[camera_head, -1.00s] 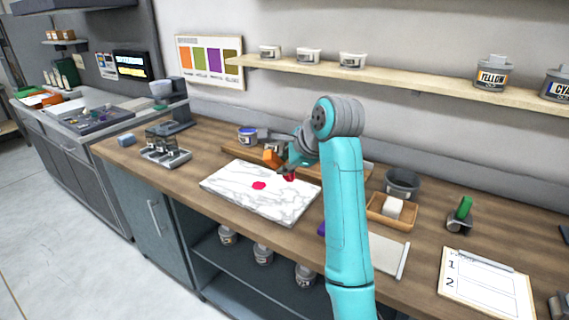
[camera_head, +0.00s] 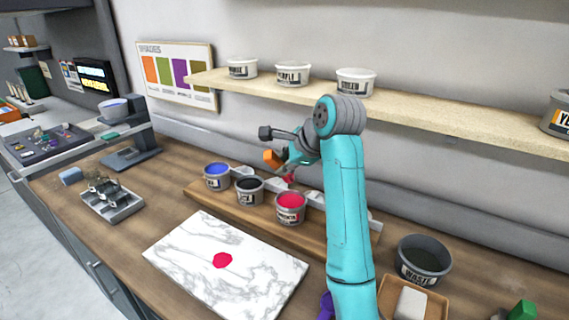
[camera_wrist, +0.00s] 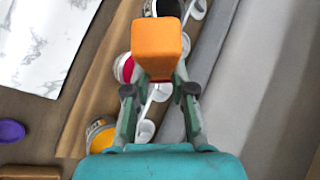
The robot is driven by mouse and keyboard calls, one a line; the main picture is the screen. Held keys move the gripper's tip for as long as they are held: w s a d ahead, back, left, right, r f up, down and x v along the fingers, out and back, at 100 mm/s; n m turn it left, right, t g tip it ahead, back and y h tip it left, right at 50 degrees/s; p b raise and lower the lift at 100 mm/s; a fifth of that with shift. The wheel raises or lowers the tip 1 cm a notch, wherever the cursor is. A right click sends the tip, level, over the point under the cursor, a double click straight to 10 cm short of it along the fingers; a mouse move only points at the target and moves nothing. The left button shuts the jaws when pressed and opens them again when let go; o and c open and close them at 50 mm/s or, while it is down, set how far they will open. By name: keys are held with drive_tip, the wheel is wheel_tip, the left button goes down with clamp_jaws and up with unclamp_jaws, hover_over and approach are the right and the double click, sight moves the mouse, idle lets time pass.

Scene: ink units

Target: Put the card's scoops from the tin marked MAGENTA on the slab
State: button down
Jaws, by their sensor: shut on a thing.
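The tin with magenta ink (camera_head: 290,211) stands in a row on a wooden board, right of a black tin and a blue tin. It also shows in the wrist view (camera_wrist: 122,68), left of the orange handle. The white marble slab (camera_head: 185,245) lies in front and bears one magenta dab (camera_head: 222,260). My gripper (camera_wrist: 158,90) is shut on a tool with an orange handle (camera_wrist: 160,48). In the head view the handle (camera_head: 273,158) is above and behind the tins, with a magenta end (camera_head: 289,178) below the gripper. The tool's lower part is mostly hidden.
A blue tin (camera_head: 217,177) and a black tin (camera_head: 250,191) stand beside the magenta one. A yellow tin (camera_wrist: 100,134) shows in the wrist view. A waste tub (camera_head: 422,262) is at right. A shelf (camera_head: 420,110) with tins runs above.

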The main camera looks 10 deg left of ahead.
wheel_tip(320, 180, down, 9)
drive_tip(key=w, duration=0.2)
drive_tip(key=shift+d+r, duration=0.2)
drive_tip(key=shift+d, duration=0.15)
idle(0.8)
drive_tip(key=shift+r, duration=3.6)
